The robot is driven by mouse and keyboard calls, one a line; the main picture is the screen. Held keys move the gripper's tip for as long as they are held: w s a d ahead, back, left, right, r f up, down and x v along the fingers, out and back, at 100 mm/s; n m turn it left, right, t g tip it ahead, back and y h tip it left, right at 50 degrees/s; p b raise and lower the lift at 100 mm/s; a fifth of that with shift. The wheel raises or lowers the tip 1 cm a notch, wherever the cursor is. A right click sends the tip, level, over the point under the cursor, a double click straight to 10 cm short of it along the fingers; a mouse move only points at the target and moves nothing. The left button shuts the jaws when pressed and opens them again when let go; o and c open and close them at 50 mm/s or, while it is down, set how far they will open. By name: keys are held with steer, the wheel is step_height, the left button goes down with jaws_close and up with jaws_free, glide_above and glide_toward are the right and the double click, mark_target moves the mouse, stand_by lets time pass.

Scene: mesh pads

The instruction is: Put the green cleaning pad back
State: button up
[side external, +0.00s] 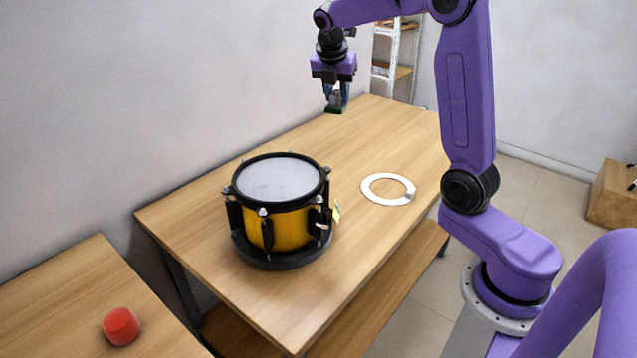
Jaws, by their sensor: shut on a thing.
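My gripper (336,99) is near the back of the wooden table, pointing down. It is shut on a small green pad (335,110), of which only a dark green edge shows below the fingers. The pad seems to be held above the table top, but the height is hard to tell from this one view. A flat white ring (372,194) lies on the table to the right of the drum, with a small grey piece on its right side.
A yellow drum (285,230) with a black rim and base stands on the wooden table (310,310). A red object (121,326) sits on a second table (60,290) at lower left. The table between drum and gripper is clear. A shelf (392,72) stands behind.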

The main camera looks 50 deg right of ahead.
steer(key=d, duration=0.1)
steer(key=s, duration=0.1)
steer(key=d, duration=0.1)
steer(key=shift+s+d+f+n, duration=0.25)
steer(key=shift+d+n, duration=0.05)
steer(key=shift+n, duration=0.1)
step_height(320, 180, down, 17)
steer(key=w+d+f, duration=0.1)
steer(key=w+f, duration=0.2)
steer(key=w, duration=0.1)
steer(key=w+d+f, duration=0.2)
steer(key=w+f, duration=0.1)
steer(key=w, duration=0.1)
steer(key=w+d+f, duration=0.1)
steer(key=w+f, duration=0.2)
steer(key=w, duration=0.2)
steer(key=shift+d+f, duration=0.3)
steer(key=shift+d, duration=0.05)
steer(key=shift+w+d+f, duration=0.1)
steer(key=shift+w+f, duration=0.05)
steer(key=shift+f, duration=1.6)
steer(key=shift+f, duration=0.15)
steer(key=o, duration=1)
